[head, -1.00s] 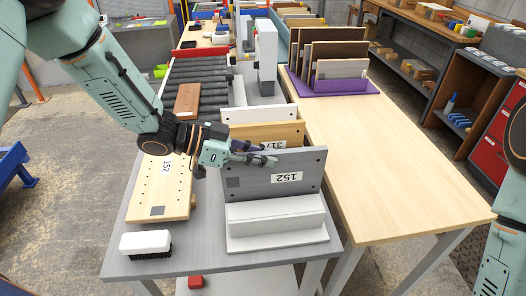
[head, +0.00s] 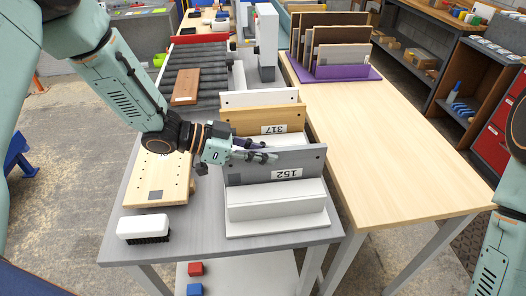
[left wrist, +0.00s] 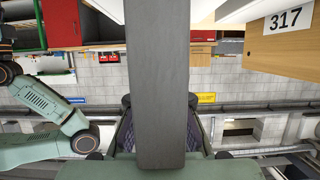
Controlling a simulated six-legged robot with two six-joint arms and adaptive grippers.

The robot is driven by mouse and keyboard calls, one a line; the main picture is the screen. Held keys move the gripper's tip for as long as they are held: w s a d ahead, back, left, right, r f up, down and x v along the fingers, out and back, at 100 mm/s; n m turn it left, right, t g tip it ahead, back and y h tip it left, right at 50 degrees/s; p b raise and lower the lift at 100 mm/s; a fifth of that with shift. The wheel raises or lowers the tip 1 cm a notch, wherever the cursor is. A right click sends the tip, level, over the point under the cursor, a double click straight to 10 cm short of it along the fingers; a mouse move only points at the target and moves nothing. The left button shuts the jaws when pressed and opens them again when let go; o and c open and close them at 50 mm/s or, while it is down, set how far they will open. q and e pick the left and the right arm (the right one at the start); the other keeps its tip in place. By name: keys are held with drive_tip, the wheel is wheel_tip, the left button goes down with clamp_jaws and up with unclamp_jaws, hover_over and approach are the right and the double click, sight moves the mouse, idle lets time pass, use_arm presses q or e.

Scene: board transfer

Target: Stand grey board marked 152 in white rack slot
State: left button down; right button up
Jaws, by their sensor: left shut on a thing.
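The grey board (head: 300,160) stands upright, its label 152 upside down and facing me. Its lower part is hidden behind the front block of the white rack (head: 277,225), so I cannot see how deep it sits in the slot. My left gripper (head: 262,157) is shut on the board near its upper left part. In the left wrist view the grey board (left wrist: 162,70) runs edge-on between the two fingers (left wrist: 160,125). My right gripper is out of view; only part of that arm shows at the right edge.
Behind stand a wooden board marked 317 (head: 262,117) and a white board (head: 259,97). A pale drilled board (head: 160,180) lies left, with a white brush (head: 144,228) in front. The wooden table (head: 390,150) right is mostly clear; a purple rack (head: 335,74) stands at its far end.

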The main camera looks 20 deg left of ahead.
use_arm(q)
drive_tip(key=c, duration=1.3)
unclamp_jaws()
drive_tip(key=shift+o, duration=0.2)
drive_tip(key=shift+a, duration=0.1)
drive_tip(key=v, duration=0.9)
drive_tip(key=shift+s+a+r, duration=0.1)
drive_tip(key=shift+a+r, duration=0.1)
drive_tip(key=shift+r, duration=0.05)
drive_tip(key=shift+v, duration=1.1)
drive_tip(key=shift+s, duration=0.1)
drive_tip(key=shift+s+f, duration=0.1)
drive_tip(key=shift+f, duration=0.05)
